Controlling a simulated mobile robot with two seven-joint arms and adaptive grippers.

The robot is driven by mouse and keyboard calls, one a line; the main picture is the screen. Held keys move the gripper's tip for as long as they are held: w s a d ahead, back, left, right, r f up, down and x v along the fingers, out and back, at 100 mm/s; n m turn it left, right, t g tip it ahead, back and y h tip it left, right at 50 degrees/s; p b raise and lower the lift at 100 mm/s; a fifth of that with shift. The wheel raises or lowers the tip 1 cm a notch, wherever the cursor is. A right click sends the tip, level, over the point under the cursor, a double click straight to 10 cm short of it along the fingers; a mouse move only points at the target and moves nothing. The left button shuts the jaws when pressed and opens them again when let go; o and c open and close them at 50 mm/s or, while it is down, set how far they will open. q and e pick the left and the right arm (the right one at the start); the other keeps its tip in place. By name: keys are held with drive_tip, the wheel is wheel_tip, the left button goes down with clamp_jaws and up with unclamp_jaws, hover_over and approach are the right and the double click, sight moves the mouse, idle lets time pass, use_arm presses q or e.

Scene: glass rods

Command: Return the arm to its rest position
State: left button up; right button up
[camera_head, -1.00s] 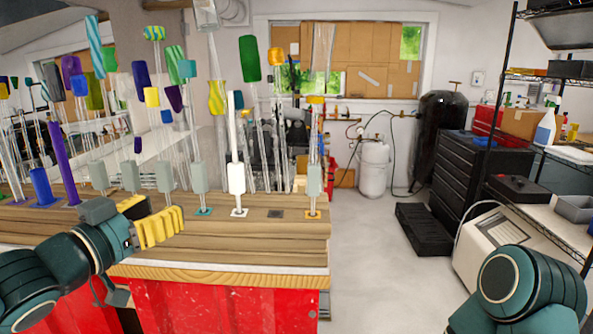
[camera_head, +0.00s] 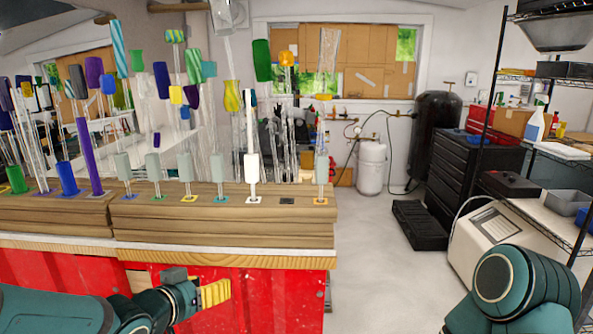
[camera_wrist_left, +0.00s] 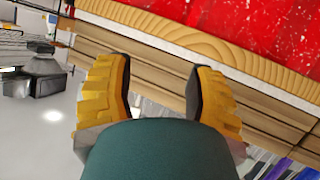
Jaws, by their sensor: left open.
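My left gripper (camera_head: 216,292) has yellow ribbed fingers and hangs in front of the red panel below the bench top, at the lower left of the head view. The left wrist view shows its two fingers (camera_wrist_left: 158,95) apart with nothing between them. My left arm (camera_head: 60,310) comes in low from the left edge. My right arm (camera_head: 520,290) shows at the lower right as a teal link; its gripper is out of the frame.
A wooden bench (camera_head: 225,228) with a red front (camera_head: 270,300) carries several upright glass rods in small holders, including a white one (camera_head: 252,168). A shelf unit (camera_head: 575,240) stands at the right.

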use_arm(q)
wheel_tip(320, 180, down, 12)
drive_tip(key=s+d+n+g, duration=0.1)
drive_tip(key=d+g, duration=0.1)
drive_tip(key=g, duration=0.1)
drive_tip(key=s+d+f+n+g, duration=0.1)
drive_tip(key=s+d+f+g, duration=0.1)
drive_tip(key=s+f, duration=0.6)
drive_tip(key=s+d+f+n+g+y, duration=0.1)
drive_tip(key=s+d+f+g, duration=0.2)
drive_tip(key=f, duration=1.1)
drive_tip(key=s+g, duration=0.2)
drive_tip(key=s, duration=0.3)
drive_tip(key=shift+s+d+n+y, duration=0.25)
drive_tip(key=shift+d+n+y, duration=0.05)
drive_tip(key=shift+d, duration=0.05)
drive_tip(key=shift+f, duration=0.1)
